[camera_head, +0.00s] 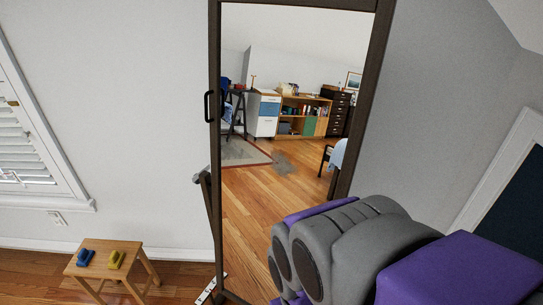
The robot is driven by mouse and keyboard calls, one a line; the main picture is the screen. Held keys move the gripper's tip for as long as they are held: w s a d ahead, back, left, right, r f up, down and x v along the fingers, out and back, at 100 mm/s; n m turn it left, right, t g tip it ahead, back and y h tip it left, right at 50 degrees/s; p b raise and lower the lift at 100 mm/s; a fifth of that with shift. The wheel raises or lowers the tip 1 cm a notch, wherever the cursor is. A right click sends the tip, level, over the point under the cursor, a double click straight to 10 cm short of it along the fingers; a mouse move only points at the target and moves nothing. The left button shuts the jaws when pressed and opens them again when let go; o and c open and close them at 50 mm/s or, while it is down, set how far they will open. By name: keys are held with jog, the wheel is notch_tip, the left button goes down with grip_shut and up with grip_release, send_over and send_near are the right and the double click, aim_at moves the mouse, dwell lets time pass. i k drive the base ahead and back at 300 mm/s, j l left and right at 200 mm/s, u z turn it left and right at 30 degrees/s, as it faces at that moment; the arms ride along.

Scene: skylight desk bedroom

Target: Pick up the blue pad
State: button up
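A small blue thing (86,257), which looks like the blue pad, lies on the left part of a low wooden stool (102,268) at the lower left. My grey and purple arm fills the lower right, well to the right of the stool. My gripper's fingers do not show, so whether it is open or shut is hidden.
A tall dark-framed mirror (215,120) leans by the wall right of the stool; it reflects a desk area, shelves and floor. A shuttered window (25,130) is at left. Wood floor shows around the stool (185,285).

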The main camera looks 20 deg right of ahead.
aim_at(84, 257)
jog(key=z, duration=0.3)
jog(key=i+j+z, duration=0.1)
jog(key=j+z, duration=0.3)
jog(key=j, duration=0.45)
jog(key=j+z, duration=0.4)
jog(key=j, duration=1.15)
jog(key=k+j, duration=0.1)
jog(key=j, duration=0.5)
jog(key=j+z, duration=0.1)
jog(key=j, duration=0.55)
jog(key=k+j, duration=0.1)
jog(key=j, duration=0.55)
jog(key=k+j, duration=0.1)
jog(key=j, duration=0.5)
jog(key=j+z, duration=0.1)
jog(key=j, duration=0.55)
jog(key=k, duration=0.05)
